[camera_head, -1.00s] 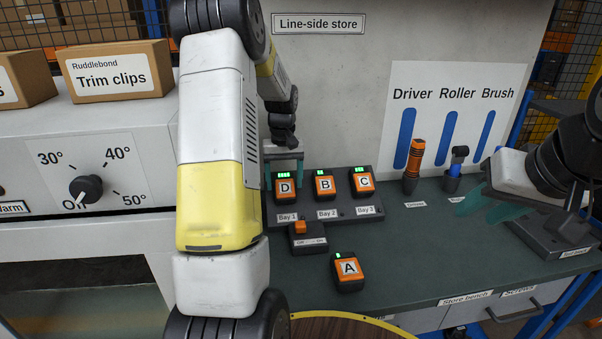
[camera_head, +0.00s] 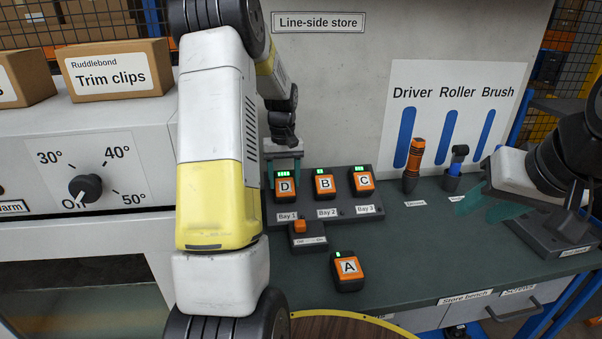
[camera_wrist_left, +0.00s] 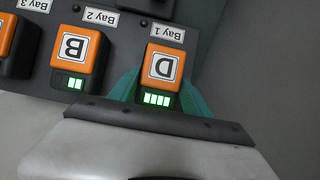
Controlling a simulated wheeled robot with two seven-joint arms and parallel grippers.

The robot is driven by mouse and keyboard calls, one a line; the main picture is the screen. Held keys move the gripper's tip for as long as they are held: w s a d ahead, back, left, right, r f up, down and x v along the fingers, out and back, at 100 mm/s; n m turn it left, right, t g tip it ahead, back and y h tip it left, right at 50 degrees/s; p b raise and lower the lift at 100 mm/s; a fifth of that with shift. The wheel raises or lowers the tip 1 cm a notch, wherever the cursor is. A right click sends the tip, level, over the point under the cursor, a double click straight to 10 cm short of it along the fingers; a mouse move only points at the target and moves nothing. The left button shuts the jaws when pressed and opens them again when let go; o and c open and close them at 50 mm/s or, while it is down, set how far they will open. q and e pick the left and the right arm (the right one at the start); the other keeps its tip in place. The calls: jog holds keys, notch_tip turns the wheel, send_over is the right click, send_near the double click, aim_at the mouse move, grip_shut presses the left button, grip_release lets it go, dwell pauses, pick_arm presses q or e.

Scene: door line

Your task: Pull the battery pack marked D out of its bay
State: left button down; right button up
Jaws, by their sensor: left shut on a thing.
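The battery pack marked D (camera_head: 285,188) is orange and black with a lit green indicator. It sits in Bay 1, at the left end of the dark charger (camera_head: 345,212). It also shows in the left wrist view (camera_wrist_left: 161,66), upside down. My left gripper (camera_head: 284,172) reaches down from behind the pack. Its green fingers lie on both sides of the pack in the left wrist view (camera_wrist_left: 158,92), shut on it. My right gripper (camera_head: 482,205) hangs over the bench at the right; the gap between its fingers is not clear.
Packs B (camera_head: 324,186) and C (camera_head: 363,182) stand in Bays 2 and 3. Pack A (camera_head: 347,270) lies on the bench in front, beside a small orange switch (camera_head: 300,226). A driver (camera_head: 414,160) and roller (camera_head: 457,162) stand at the right. My left arm covers the bench's left side.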

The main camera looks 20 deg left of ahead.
aim_at(286, 190)
pick_arm(q)
jog(key=shift+s+d+r, duration=0.1)
jog(key=shift+s+r, duration=0.1)
jog(key=shift+r, duration=0.3)
jog(key=shift+s+d+r, duration=0.2)
jog(key=shift+s+r, duration=0.25)
jog(key=shift+r, duration=0.4)
jog(key=shift+s+d+r, duration=0.25)
jog(key=shift+s+r, duration=0.2)
jog(key=shift+r, duration=0.35)
jog(key=shift+s+d+r, duration=0.2)
jog(key=shift+s+r, duration=0.25)
jog(key=shift+r, duration=0.4)
